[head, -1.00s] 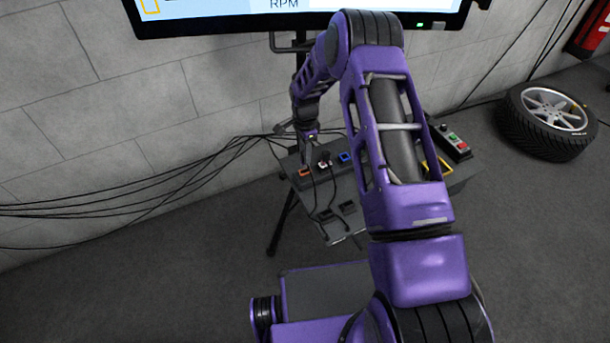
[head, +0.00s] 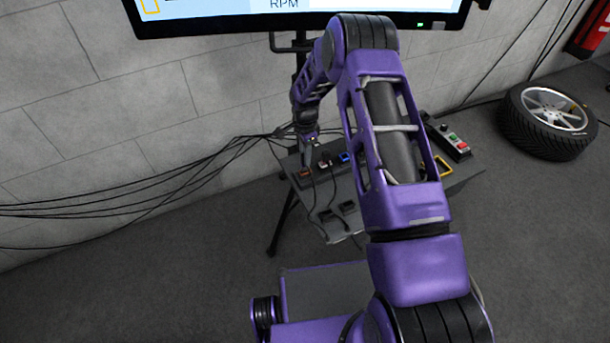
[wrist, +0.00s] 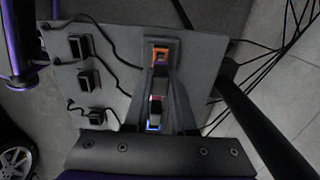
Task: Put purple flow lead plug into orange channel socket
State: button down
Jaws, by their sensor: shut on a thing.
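The orange channel socket (wrist: 160,53) is a square orange frame near the top of the panel in the wrist view. It also shows near the panel's left end in the head view (head: 305,173). My gripper (wrist: 160,72) reaches up from the bottom of the wrist view, its fingertips close below the socket. In the head view my gripper (head: 308,150) is just above the socket. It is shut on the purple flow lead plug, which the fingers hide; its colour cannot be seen. A black lead runs to the fingertips. I cannot tell whether the plug touches the socket.
A pale-topped plug (head: 325,161) and a blue socket (head: 345,158) sit right of the orange socket. A yellow frame (head: 443,167) and a button box (head: 452,141) are further right. Dark blocks (wrist: 79,47) with leads line the panel (wrist: 205,65). Cables hang behind.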

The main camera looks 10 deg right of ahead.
jog(key=shift+f, duration=1.2)
jog(key=c, duration=0.7)
grip_release()
jog(key=shift+o, duration=0.2)
notch_tip(320, 180, up, 17)
jog(key=p, duration=0.2)
jog(key=shift+r, duration=0.2)
